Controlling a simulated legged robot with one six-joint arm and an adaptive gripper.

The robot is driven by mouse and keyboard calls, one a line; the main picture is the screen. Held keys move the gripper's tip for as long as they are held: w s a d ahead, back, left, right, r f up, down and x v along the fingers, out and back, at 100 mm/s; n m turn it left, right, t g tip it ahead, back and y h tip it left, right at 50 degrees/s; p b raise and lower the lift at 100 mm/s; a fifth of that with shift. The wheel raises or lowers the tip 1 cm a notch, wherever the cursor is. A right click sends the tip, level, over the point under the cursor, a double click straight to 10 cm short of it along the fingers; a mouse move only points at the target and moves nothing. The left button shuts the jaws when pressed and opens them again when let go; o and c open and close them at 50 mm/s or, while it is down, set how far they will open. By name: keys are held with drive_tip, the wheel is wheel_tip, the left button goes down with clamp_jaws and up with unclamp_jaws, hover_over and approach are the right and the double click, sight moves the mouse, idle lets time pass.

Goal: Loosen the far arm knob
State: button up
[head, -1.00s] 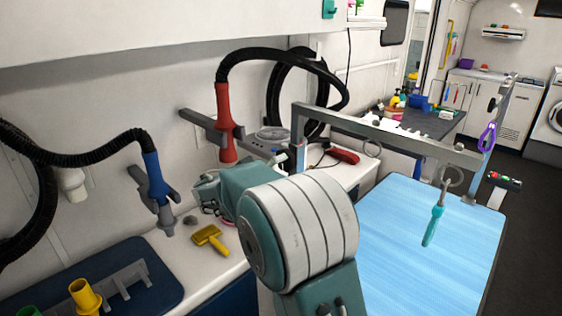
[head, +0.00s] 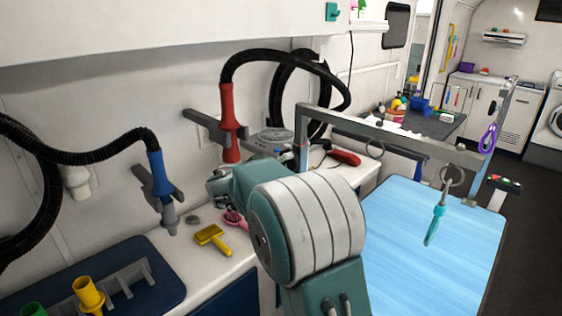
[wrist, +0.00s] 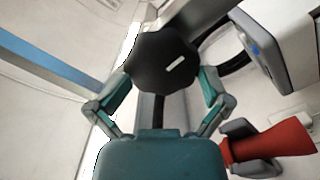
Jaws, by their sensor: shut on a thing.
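A dark, lobed knob (wrist: 150,62) with a short pale mark on its face fills the top middle of the wrist view. My gripper (wrist: 164,88) is shut on it, with one teal finger on each side. In the head view my own arm hides the gripper's fingers and the knob. The metal grooming arm (head: 390,139) shows there as a long bar over the blue table, with an upright at its left end beside my arm. A dark knob (head: 491,106) also sits on the right upright, apart from my gripper.
A red dryer nozzle (head: 229,135) hangs close left of my arm; it also shows in the wrist view (wrist: 270,146). A blue nozzle (head: 157,178) hangs farther left. A yellow brush (head: 212,237) lies on the counter. A teal tool (head: 436,224) hangs over the blue table (head: 405,250).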

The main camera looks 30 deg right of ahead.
drive_tip(key=shift+d+f, duration=0.35)
drive_tip(key=shift+f, duration=0.05)
drive_tip(key=n, duration=1)
drive_tip(key=shift+f+n, duration=0.15)
drive_tip(key=shift+n, duration=0.25)
drive_tip(key=n, duration=1)
drive_tip(key=shift+n, duration=0.4)
drive_tip(key=shift+r, duration=0.2)
drive_tip(key=o, duration=0.7)
